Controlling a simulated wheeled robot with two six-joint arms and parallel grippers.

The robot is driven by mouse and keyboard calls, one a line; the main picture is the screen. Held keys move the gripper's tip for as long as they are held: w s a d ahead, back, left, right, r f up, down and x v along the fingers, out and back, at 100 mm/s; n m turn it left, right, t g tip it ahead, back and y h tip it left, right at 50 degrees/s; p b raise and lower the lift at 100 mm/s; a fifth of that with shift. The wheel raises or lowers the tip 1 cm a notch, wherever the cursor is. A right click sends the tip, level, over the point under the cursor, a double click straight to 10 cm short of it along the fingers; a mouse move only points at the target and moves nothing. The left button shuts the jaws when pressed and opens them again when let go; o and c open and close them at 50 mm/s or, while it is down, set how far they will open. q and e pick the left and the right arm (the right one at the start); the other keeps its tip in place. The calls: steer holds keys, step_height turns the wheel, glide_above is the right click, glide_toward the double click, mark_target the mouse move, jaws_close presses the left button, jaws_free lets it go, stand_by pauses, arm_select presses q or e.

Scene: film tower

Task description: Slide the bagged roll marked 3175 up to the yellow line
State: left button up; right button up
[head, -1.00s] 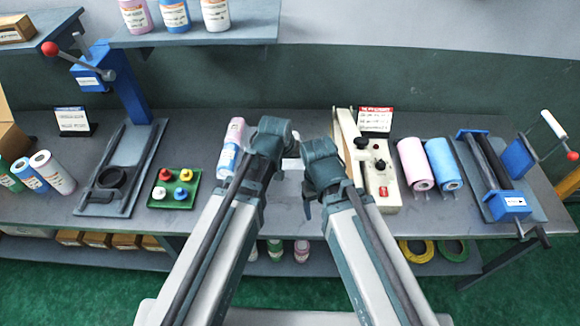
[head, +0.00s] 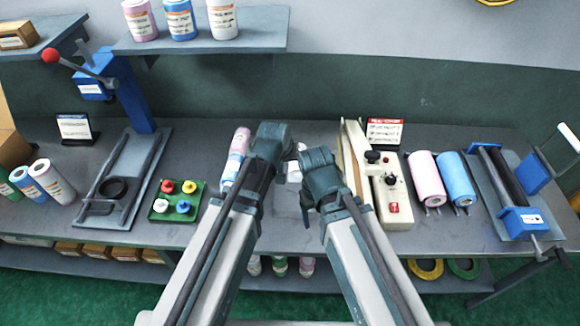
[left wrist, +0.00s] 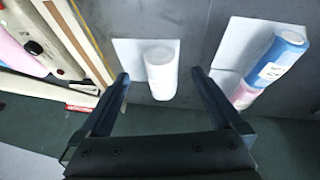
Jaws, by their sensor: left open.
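In the left wrist view a white roll (left wrist: 160,72) lies on a pale sheet (left wrist: 128,52), between the fingertips of my left gripper (left wrist: 160,76) in the picture. The gripper is open, and I see no contact. In the head view the white roll (head: 294,172) shows only partly between my arms. My left gripper (head: 270,145) hides much of the bench there. A blue roll (left wrist: 276,58) and a pink roll (left wrist: 245,94) lie to its right. No 3175 mark is legible, and I cannot make out a yellow line. My right gripper (head: 320,172) is over the bench; its jaws are hidden.
A cream sealer (head: 390,185) with a wooden edge stands right of my grippers. Beyond it are pink (head: 427,177) and blue (head: 458,177) rolls on a rack and a blue roller device (head: 522,220). A green tray (head: 178,200) and a lever press (head: 125,90) stand left.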

mark_target(297, 173)
arm_select(q)
steer(key=b+x, duration=0.7)
steer(key=x, duration=0.2)
steer(key=shift+w+d+f+b, duration=0.1)
steer(key=shift+f+b, duration=0.25)
steer(key=shift+b, duration=0.05)
arm_select(e)
step_height(297, 173, down, 9)
steer(key=shift+r, duration=0.1)
